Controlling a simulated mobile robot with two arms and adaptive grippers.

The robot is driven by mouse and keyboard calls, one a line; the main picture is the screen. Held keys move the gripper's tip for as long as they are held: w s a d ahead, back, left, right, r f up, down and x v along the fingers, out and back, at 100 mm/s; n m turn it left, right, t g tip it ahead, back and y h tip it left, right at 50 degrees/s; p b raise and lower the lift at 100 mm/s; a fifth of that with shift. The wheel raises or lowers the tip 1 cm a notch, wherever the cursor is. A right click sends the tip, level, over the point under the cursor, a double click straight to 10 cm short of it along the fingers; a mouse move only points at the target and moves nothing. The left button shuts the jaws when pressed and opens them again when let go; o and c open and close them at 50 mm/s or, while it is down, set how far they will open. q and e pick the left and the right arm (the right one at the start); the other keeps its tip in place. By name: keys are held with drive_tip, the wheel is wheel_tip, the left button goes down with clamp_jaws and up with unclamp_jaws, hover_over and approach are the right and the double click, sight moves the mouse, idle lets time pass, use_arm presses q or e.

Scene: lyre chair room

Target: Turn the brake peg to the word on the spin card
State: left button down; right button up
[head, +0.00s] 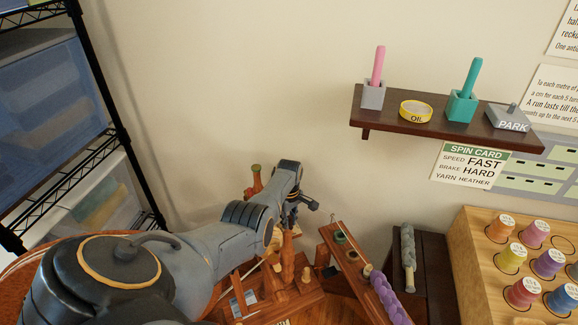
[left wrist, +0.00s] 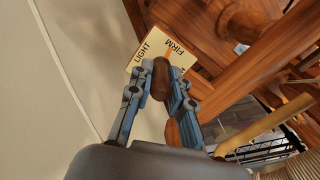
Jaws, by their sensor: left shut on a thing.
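The spin card (head: 470,164) hangs on the wall under the shelf in the head view and reads SPEED FAST, BRAKE HARD, YARN HEATHER. The brown brake peg (left wrist: 161,79) stands between the fingers of my left gripper (left wrist: 164,88) in the left wrist view. The gripper is shut on it. Behind the peg is a cream dial plate (left wrist: 145,54) with the words LIGHT and FIRM; another word is mostly hidden by a finger. In the head view my left gripper (head: 297,208) is over the wooden spinning wheel (head: 287,262), and the peg is not clear there. My right gripper is not in view.
A dark shelf (head: 385,121) above holds two cups with rods, an OIL tin (head: 416,111) and a grey PARK block (head: 508,118). A wooden rack (head: 468,243) of coloured spools stands at the right. A wire shelf (head: 75,150) with bins stands at the left.

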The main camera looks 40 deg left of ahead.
sight(289, 216)
use_arm(q)
drive_tip(key=shift+m, duration=1)
drive_tip(key=c, duration=1.2)
unclamp_jaws()
drive_tip(key=shift+w+r, duration=0.1)
drive_tip(key=shift+r, duration=0.5)
wheel_tip(289, 216, up, 11)
drive_tip(key=shift+f, duration=0.1)
